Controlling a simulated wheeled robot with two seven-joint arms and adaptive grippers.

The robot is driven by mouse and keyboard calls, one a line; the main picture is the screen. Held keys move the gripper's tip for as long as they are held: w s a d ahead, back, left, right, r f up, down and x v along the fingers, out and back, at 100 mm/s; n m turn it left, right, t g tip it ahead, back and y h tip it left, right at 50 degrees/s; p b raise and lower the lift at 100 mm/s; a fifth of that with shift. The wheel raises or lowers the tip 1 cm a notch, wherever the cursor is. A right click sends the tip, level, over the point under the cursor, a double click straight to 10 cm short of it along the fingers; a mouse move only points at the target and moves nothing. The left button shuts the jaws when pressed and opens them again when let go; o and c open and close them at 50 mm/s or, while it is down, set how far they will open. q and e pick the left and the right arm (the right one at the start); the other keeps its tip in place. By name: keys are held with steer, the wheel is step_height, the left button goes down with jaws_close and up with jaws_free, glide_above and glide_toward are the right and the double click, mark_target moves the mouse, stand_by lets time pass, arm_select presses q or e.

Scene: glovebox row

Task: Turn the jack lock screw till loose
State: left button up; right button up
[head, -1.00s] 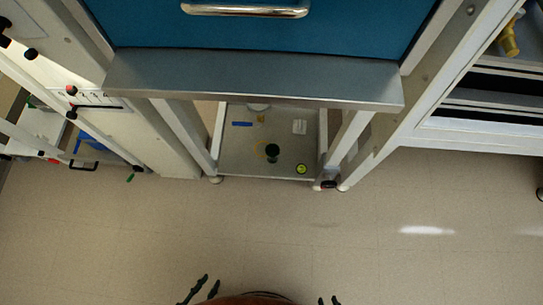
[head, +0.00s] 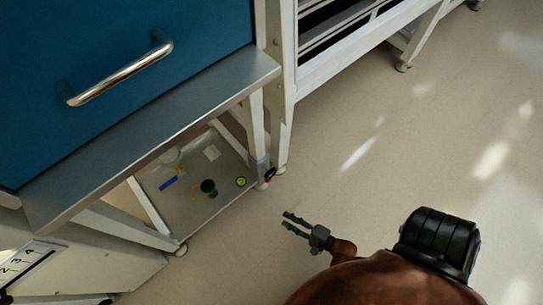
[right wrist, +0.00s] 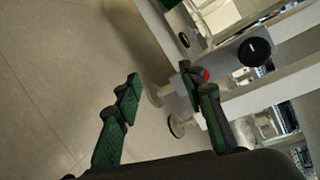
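A small black part with a red end (head: 270,174) sits low on the near leg of the blue-fronted bench; I cannot tell for certain whether it is the jack lock screw. In the right wrist view a round black knob (right wrist: 256,52) shows on the white leg, and a red spot (right wrist: 205,73) shows just behind a finger. My right gripper (head: 285,220) is open and empty above the floor, right of and nearer than the leg. Its two green-padded fingers (right wrist: 160,72) stand apart with floor between them. My left gripper is out of view.
A low shelf (head: 190,217) under the bench holds a dark green cup (head: 208,187), a yellow-green round item (head: 240,181) and a blue strip (head: 168,183). A steel ledge (head: 150,140) overhangs it. Open floor (head: 400,150) lies to the right.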

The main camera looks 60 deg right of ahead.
mark_target(269, 181)
steer(key=w+d+m+h, duration=0.1)
steer(key=w+d+m, duration=0.2)
steer(key=w+m, duration=0.1)
steer(key=w+d+m+t+h, duration=0.1)
steer(key=w+d+m+h, duration=0.1)
steer(key=w+m, duration=0.3)
steer(key=w+d+r+m+h+b, duration=0.1)
steer(key=w+d+m+h, duration=0.1)
steer(key=w+d+m, duration=0.2)
steer(key=shift+w+d+m+t, duration=0.1)
steer(key=shift+w+m+t, duration=0.35)
steer(key=shift+w, duration=1.1)
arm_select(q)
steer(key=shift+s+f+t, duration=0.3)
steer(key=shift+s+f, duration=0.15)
arm_select(e)
steer(key=shift+w+d+r, duration=0.1)
steer(key=shift+w, duration=0.35)
